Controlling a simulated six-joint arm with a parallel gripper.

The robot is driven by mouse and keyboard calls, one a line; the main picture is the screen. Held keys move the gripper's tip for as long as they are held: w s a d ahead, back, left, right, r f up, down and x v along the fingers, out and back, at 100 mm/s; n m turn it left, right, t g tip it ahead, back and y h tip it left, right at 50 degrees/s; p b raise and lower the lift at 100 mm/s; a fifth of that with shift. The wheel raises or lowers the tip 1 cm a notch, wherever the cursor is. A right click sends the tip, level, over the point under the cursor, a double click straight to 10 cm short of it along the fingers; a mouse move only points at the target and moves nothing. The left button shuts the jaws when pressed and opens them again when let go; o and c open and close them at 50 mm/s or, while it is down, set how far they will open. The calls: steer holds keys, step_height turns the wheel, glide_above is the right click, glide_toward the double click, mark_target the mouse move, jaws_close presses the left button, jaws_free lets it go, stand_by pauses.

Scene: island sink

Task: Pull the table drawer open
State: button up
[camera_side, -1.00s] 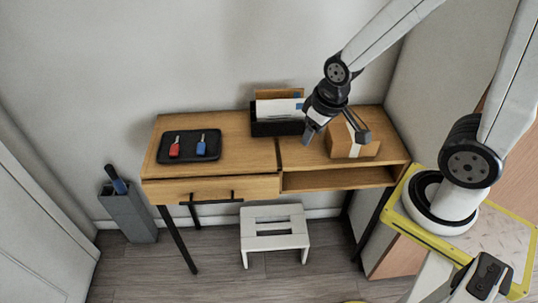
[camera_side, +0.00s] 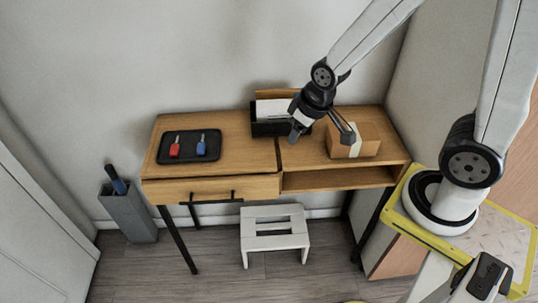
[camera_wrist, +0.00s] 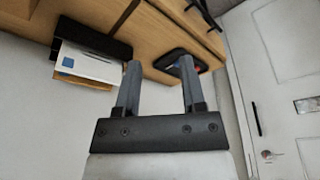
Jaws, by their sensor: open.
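The wooden table (camera_side: 235,150) stands against the wall. Its drawer (camera_side: 255,187) is at the left front and looks shut, with its face flush with the table front. A black bar handle (camera_side: 212,197) runs along the lower part of the drawer face. My gripper (camera_side: 321,139) is open and empty above the right half of the table, up and to the right of the handle and well apart from it. In the wrist view, the two fingers (camera_wrist: 160,74) are spread, and the dark handle (camera_wrist: 205,12) shows near the top edge.
A black tray (camera_side: 163,151) with a red and a blue key fob lies on the left tabletop. A black letter holder (camera_side: 268,128) and a cardboard box (camera_side: 368,142) stand at the right. A white stool (camera_side: 272,226) stands below the front. A grey bin (camera_side: 130,216) is at left.

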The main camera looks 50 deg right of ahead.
steer(key=w+a+f+n+t, duration=0.2)
steer(key=w+a+f, duration=0.1)
steer(key=w, duration=0.2)
steer(key=w+a+f+n+t, duration=0.1)
steer(key=w+a+f+n, duration=0.15)
steer(key=w, duration=0.25)
steer(key=n+t, duration=0.6)
steer(key=n, duration=0.1)
glide_above(211, 201)
steer(key=s+d, duration=0.1)
steer(key=s, duration=0.1)
step_height(211, 201, down, 16)
steer(key=s+f+n+t, duration=0.4)
steer(key=s+f, duration=0.1)
steer(key=f, duration=0.2)
steer(key=shift+s+a+f, duration=0.2)
steer(key=shift+s+a, duration=0.1)
steer(key=shift+a, duration=0.1)
steer(key=shift+w, duration=0.1)
steer(key=shift+w+f, duration=0.15)
steer(key=shift+w, duration=1.1)
steer(key=shift+w+f, duration=0.2)
steer(key=shift+w, duration=1.05)
steer(key=shift+w+f, duration=0.15)
steer(key=shift+w, duration=1.1)
jaws_close()
